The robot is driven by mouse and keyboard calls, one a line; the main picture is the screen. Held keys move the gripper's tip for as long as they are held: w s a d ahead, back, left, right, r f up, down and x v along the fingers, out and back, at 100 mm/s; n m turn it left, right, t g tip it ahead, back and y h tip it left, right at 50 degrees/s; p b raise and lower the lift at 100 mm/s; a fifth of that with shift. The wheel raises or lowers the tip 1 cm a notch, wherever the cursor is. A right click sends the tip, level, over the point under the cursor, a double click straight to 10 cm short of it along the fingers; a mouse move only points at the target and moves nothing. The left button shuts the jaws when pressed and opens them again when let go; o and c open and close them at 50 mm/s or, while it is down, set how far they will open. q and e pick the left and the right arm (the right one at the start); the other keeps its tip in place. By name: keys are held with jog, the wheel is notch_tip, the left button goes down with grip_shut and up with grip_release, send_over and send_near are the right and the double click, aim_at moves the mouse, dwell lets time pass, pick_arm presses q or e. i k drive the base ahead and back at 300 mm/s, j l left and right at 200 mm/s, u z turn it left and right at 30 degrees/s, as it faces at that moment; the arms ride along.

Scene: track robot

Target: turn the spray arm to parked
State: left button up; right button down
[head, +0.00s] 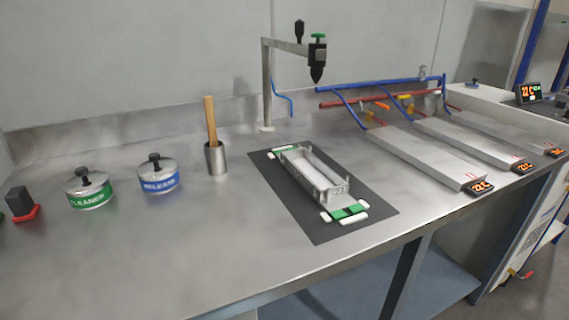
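The spray arm (290,46) is a grey bar on a tall upright post (267,90) at the back of the steel bench. It reaches to the right from the top of the post. A black nozzle head (317,65) with a green knob on top hangs at its free end. The nozzle points down above the back part of the dark mat and appears a little behind the metal tray (312,177). A black knob (299,31) stands up on the bar near the head. Neither of my grippers shows in the head view. I cannot see a parked mark.
A dark mat (376,207) lies under the tray. A steel cup (216,158) with a wooden-handled tool, a blue-labelled tin (158,174) and a green-labelled tin (90,188) stand left. Plates with displays (478,188) and blue and red pipes (365,86) are right. The front left bench is clear.

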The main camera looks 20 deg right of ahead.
aim_at(317, 53)
jog(key=l+u, duration=0.15)
jog(key=l, duration=0.35)
jog(key=k+l+u, duration=0.15)
jog(key=l, duration=0.3)
jog(key=l+u, duration=0.15)
jog(key=l, duration=0.35)
jog(key=k+l+u, duration=0.15)
jog(key=l, duration=0.3)
